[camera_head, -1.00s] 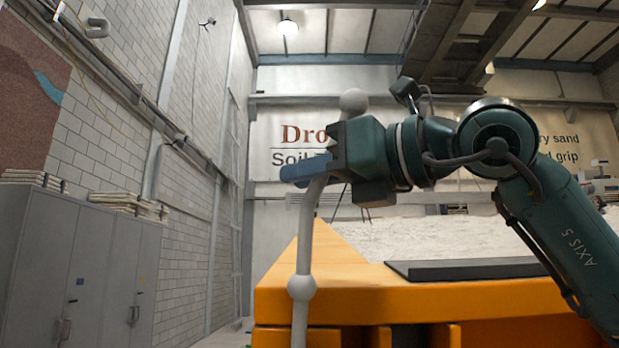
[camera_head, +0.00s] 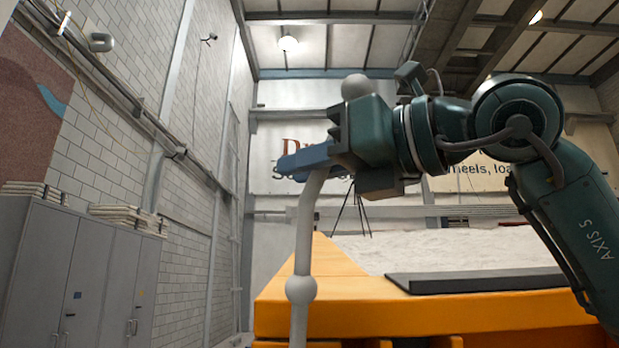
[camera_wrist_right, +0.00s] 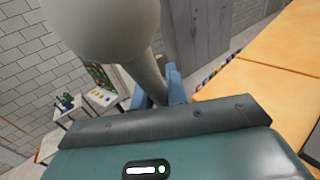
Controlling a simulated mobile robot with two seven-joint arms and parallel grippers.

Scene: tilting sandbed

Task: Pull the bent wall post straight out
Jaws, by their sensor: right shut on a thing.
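The pale grey wall post (camera_head: 302,240) stands in front of the orange bed in the head view. It has a ball (camera_head: 301,290) low on its length and another ball (camera_head: 356,86) at its top. Above the lower ball it leans right and bends behind my gripper. My right gripper (camera_head: 305,160) comes in from the right, its blue fingers shut around the upper post. In the right wrist view the top ball (camera_wrist_right: 105,25) looms close and the post (camera_wrist_right: 150,78) runs down between the blue fingers (camera_wrist_right: 157,85). My left gripper is not in view.
The orange sandbed (camera_head: 400,316) holds pale sand (camera_head: 450,250) and has a black slab (camera_head: 480,278) on its near rim. Grey cabinets (camera_head: 90,275) stand along the left brick wall. A banner (camera_head: 275,175) hangs behind my gripper.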

